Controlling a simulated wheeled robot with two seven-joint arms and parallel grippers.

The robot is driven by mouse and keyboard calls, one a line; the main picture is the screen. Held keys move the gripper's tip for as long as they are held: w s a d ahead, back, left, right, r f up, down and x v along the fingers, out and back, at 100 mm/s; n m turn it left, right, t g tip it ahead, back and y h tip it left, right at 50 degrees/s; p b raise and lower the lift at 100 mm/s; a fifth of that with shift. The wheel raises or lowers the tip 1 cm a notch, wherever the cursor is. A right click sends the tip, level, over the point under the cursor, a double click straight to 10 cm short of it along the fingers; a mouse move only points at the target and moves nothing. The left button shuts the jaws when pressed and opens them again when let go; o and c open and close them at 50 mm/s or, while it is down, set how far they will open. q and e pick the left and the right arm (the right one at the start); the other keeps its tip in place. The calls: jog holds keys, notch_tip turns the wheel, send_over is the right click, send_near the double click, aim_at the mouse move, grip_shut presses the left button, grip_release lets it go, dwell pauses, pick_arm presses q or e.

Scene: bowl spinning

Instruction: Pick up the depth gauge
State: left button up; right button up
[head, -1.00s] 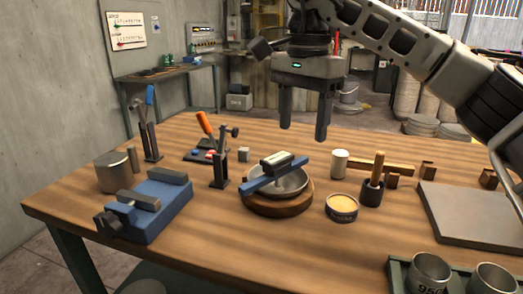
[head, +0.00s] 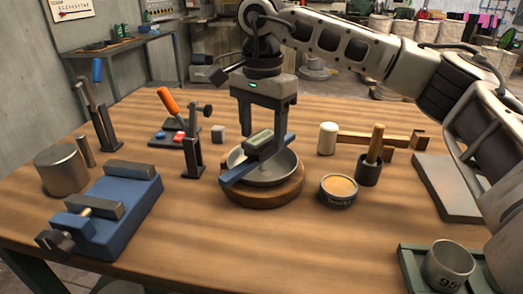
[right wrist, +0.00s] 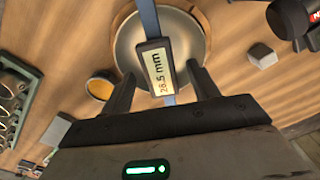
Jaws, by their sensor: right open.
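The depth gauge (head: 259,142) has a dark body with a grey display and a blue bar. It lies across the rim of a metal bowl (head: 279,171) on a round wooden base (head: 262,194). In the right wrist view the gauge display (right wrist: 158,70) reads 28.5 mm. My right gripper (head: 262,140) is open, pointing down over the gauge. In the right wrist view its two fingers (right wrist: 162,88) stand on either side of the gauge body, with gaps visible. Whether the fingertips are level with the body is hard to tell. My left gripper is not in view.
A tin of yellow paste (head: 338,189) and a mortar with a wooden handle (head: 369,170) stand right of the bowl. A blue vise (head: 120,213) is at left, a post stand (head: 193,155) nearer the bowl. Bare wood lies in front of the bowl.

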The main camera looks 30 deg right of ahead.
aim_at(261, 152)
notch_tip(261, 152, down, 5)
jog(key=shift+f, duration=0.15)
grip_shut()
dwell(0.4)
